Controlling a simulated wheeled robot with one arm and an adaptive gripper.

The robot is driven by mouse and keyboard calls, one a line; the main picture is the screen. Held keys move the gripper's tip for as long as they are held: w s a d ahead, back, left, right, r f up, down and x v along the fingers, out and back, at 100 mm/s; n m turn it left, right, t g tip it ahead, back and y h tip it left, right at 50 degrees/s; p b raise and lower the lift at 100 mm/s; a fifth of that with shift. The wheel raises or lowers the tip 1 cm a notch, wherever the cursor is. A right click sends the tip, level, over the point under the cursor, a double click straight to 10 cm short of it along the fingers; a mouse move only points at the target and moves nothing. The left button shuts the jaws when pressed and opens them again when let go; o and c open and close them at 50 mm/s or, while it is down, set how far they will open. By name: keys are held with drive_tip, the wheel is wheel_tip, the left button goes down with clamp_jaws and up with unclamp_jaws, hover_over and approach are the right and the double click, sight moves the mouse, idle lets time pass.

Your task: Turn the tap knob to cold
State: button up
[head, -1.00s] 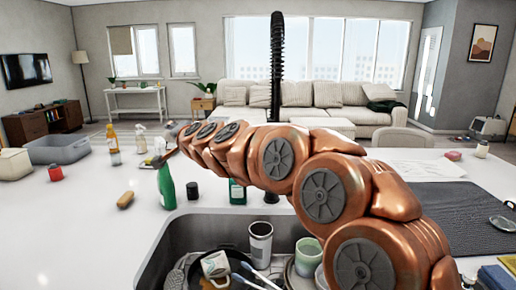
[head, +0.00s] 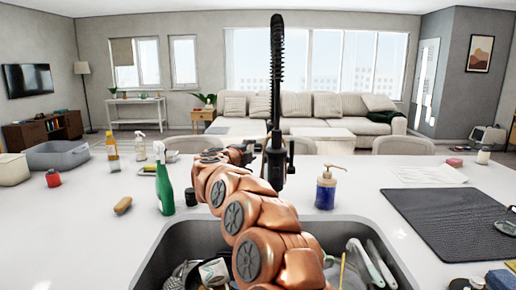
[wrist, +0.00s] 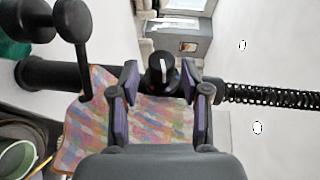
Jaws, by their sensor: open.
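The black tap (head: 277,90) stands upright behind the sink, with a spring hose rising from it. The hose also shows at the right of the wrist view (wrist: 270,94). The tap knob (wrist: 161,65) is black and round with a white mark, in the upper middle of the wrist view. My gripper (wrist: 159,76) is open, its purple-padded fingers on either side of the knob with gaps visible between pads and knob. In the head view my arm reaches to the tap and largely hides the gripper and knob.
A multicoloured cloth (wrist: 85,137) shows beyond the fingers. A soap dispenser (head: 325,188) stands right of the tap, a green spray bottle (head: 165,185) left. The sink (head: 165,262) in front holds dishes. A dark mat (head: 450,220) lies right; the counter between is clear.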

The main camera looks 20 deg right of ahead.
sight(257, 147)
drive_tip(key=p+x, duration=0.1)
drive_tip(key=x, duration=0.2)
drive_tip(key=shift+w+d, duration=0.65)
drive_tip(key=shift+d, duration=0.15)
drive_tip(key=shift+w+d+f+p, duration=0.15)
drive_tip(key=shift+w+d+p, duration=0.2)
drive_tip(key=shift+w+p, duration=0.1)
clamp_jaws()
